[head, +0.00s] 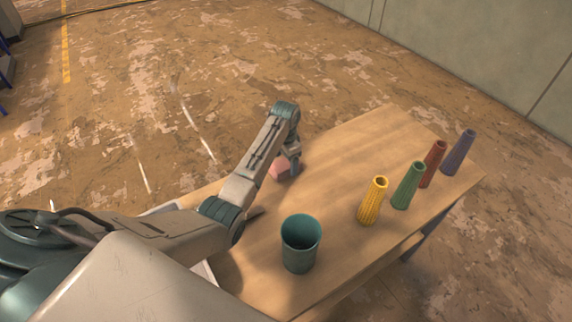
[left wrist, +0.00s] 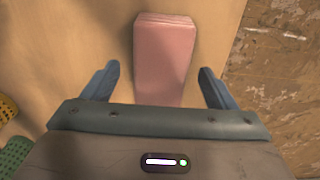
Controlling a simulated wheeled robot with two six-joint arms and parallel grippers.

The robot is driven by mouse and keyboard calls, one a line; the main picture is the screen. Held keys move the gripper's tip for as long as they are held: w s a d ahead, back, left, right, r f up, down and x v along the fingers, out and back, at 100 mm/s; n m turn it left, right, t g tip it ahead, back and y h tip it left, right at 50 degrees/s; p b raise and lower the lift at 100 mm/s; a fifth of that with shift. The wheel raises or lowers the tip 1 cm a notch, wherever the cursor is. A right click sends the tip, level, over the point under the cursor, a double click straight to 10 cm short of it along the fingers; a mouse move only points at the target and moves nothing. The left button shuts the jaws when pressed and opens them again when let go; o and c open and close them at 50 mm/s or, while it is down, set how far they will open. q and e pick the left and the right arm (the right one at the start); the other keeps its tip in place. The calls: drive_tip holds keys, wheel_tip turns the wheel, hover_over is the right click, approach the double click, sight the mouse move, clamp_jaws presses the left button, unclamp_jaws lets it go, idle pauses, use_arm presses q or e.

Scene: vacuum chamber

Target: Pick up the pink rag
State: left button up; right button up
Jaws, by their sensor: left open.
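The pink rag (head: 279,168) lies on the wooden table (head: 352,145) near its left edge in the head view, partly hidden by my left arm. In the left wrist view the rag (left wrist: 165,52) looks like a folded pink block. My left gripper (head: 292,172) is over the table beside the rag, pointing down. In the left wrist view the left gripper (left wrist: 158,82) is open, with one blue finger on each side of the rag and a gap to both. The near end of the rag is hidden by the gripper body. My right gripper does not show.
A teal cup (head: 300,245) stands at the near part of the table. Yellow (head: 372,201), green (head: 408,186), red (head: 433,164) and purple (head: 458,153) tapered vases stand in a row along the right side. The table's far middle is clear.

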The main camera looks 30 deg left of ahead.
use_arm(q)
drive_tip(key=shift+s+a+f, duration=0.1)
drive_tip(key=shift+f, duration=1.25)
drive_tip(key=c, duration=1.1)
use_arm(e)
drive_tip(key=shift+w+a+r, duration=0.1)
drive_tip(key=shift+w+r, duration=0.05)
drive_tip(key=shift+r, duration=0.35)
use_arm(q)
drive_tip(key=shift+r+p, duration=0.15)
drive_tip(key=shift+p, duration=0.15)
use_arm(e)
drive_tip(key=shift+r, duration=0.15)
